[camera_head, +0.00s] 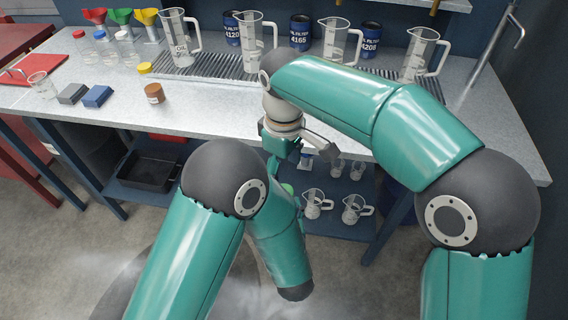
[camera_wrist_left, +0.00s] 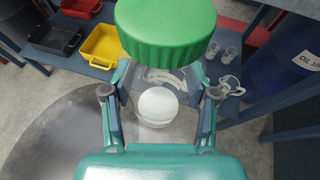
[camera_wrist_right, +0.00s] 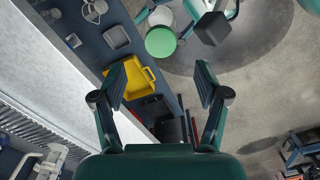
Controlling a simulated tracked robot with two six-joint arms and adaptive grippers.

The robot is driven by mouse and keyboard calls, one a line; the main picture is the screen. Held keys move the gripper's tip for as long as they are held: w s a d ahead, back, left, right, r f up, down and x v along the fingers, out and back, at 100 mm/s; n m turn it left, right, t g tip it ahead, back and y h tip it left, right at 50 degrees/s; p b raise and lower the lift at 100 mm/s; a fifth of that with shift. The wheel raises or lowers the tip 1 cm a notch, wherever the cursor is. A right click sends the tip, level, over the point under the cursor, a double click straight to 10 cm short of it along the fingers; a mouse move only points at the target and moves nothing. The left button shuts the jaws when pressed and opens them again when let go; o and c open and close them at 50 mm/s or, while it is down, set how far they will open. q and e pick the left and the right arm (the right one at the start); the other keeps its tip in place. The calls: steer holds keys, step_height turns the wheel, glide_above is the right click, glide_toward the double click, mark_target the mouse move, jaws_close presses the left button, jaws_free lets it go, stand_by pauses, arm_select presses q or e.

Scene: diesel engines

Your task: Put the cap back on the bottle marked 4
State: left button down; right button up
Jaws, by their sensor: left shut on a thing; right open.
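My left gripper (camera_wrist_left: 160,110) is shut on a pale, partly see-through thing (camera_wrist_left: 158,104), likely a bottle. A large green cap (camera_wrist_left: 165,32) is right by it; whether it is seated on a neck is unclear. The green cap also shows in the right wrist view (camera_wrist_right: 160,41). In the head view my left arm hides most of this, leaving a bit of green (camera_head: 287,188). My right gripper (camera_wrist_right: 162,78) is open and empty, over the bench's front edge in the head view (camera_head: 298,148). A yellow cap (camera_head: 145,68) lies on the bench. No number 4 is readable.
The bench (camera_head: 215,98) holds capped bottles (camera_head: 103,48), a brown jar (camera_head: 154,93), blue (camera_head: 97,96) and grey (camera_head: 72,93) blocks, and a beaker (camera_head: 41,86). Measuring jugs (camera_head: 181,38) and oil filters line the back. A yellow tray (camera_wrist_left: 103,43) is on the lower shelf.

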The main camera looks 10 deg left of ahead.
step_height(320, 180, down, 7)
steer(key=shift+f, duration=0.15)
steer(key=shift+c, duration=0.4)
steer(key=c, duration=1.2)
steer(key=shift+m, duration=0.3)
steer(key=o, duration=1.4)
